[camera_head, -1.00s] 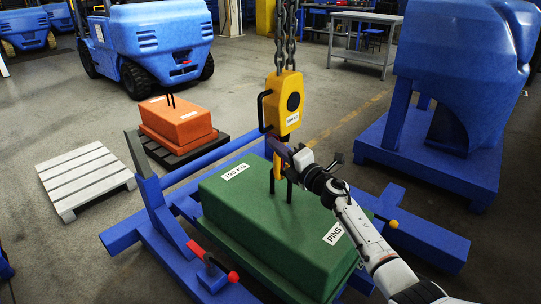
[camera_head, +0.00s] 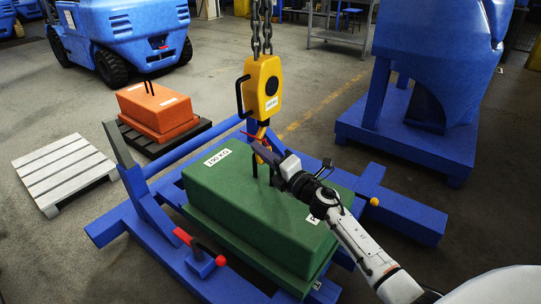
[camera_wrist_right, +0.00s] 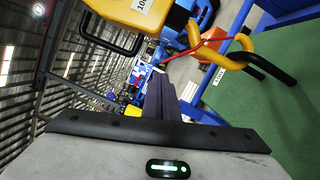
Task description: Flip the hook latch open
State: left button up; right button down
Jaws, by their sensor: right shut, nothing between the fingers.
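The yellow hook (camera_head: 266,153) hangs under the yellow hoist block (camera_head: 262,88), above the green counterweight (camera_head: 250,215). Its thin red latch (camera_head: 251,135) sticks out to the left of the hook. In the right wrist view the red latch (camera_wrist_right: 205,43) lies across the yellow hook (camera_wrist_right: 236,60), one end reaching beyond it. A black lifting bar (camera_wrist_right: 268,70) passes by the hook's bend. My right gripper (camera_head: 255,147) is shut and empty, its fingertips close to the hook and just below the latch; contact is unclear. My left gripper is out of view.
The counterweight sits in a blue frame (camera_head: 110,228) with a red-handled lever (camera_head: 198,258). An orange weight (camera_head: 157,110) and a grey pallet (camera_head: 62,172) stand to the left. A blue machine (camera_head: 430,90) stands at the right. Two chains (camera_head: 261,30) rise from the block.

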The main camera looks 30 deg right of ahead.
jog(key=shift+s+d+f, duration=0.1)
jog(key=shift+s+d, duration=0.05)
jog(key=shift+s, duration=0.95)
jog(key=shift+s+d+f, duration=0.1)
jog(key=shift+s, duration=0.95)
